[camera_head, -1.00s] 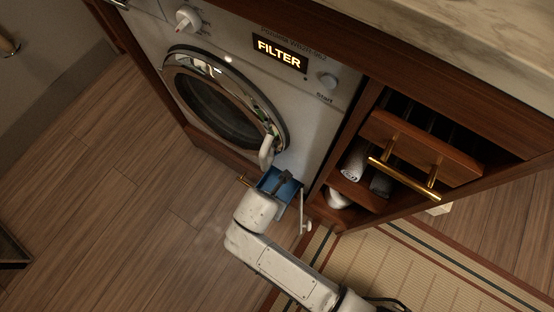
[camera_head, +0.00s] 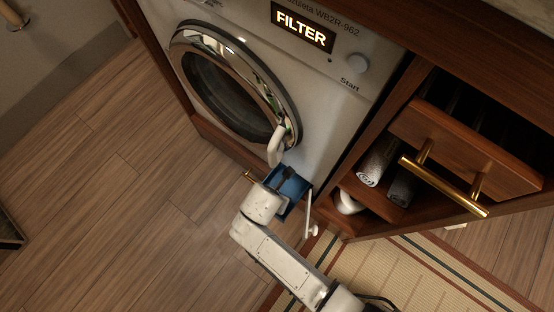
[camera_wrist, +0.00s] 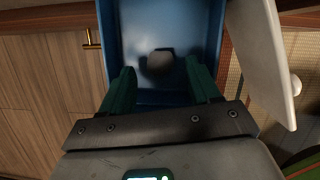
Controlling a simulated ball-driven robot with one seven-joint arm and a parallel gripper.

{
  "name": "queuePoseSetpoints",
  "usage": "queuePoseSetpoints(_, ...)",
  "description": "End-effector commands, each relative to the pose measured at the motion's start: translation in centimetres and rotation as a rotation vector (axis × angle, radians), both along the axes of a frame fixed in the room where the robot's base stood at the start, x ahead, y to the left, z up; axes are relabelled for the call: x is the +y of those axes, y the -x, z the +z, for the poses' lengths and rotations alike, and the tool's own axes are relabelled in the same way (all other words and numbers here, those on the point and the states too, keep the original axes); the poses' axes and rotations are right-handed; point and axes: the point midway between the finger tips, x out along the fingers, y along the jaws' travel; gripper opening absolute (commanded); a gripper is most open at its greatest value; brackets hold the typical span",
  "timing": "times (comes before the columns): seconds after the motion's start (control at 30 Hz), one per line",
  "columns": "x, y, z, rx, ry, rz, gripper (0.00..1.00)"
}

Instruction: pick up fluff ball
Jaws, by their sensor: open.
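A greyish, rounded fluff ball (camera_wrist: 160,62) lies inside a blue bin (camera_wrist: 160,22) in the wrist view. The same blue bin (camera_head: 293,184) shows at the lower front of the washing machine in the head view, where the ball cannot be made out. My gripper (camera_wrist: 160,68) is open, its two green fingers reaching into the bin on either side of the ball. Whether the fingers touch the ball or the bin walls cannot be told. In the head view my arm's wrist hides part of the bin.
A white flap (camera_wrist: 262,55) stands open at the bin's right; it also shows in the head view (camera_head: 309,212). The washer door (camera_head: 232,85) is above. An open wooden drawer (camera_head: 465,150) with a brass handle juts out at right.

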Motion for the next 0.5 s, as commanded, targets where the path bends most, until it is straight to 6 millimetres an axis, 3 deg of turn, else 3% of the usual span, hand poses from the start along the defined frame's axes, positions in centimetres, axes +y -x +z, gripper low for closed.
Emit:
queuePoseSetpoints(0.03, -0.1, -0.2, -1.3, 0.000, 0.001, 0.000, 0.62)
queuePoseSetpoints(0.13, -0.3, -0.5, -2.3, 0.000, 0.001, -0.001, 0.62)
queuePoseSetpoints(0.4, -0.3, -0.6, -2.2, 0.000, 0.000, -0.001, 0.61)
queuePoseSetpoints(0.5, -0.3, -0.6, -2.2, 0.000, 0.000, -0.001, 0.51)
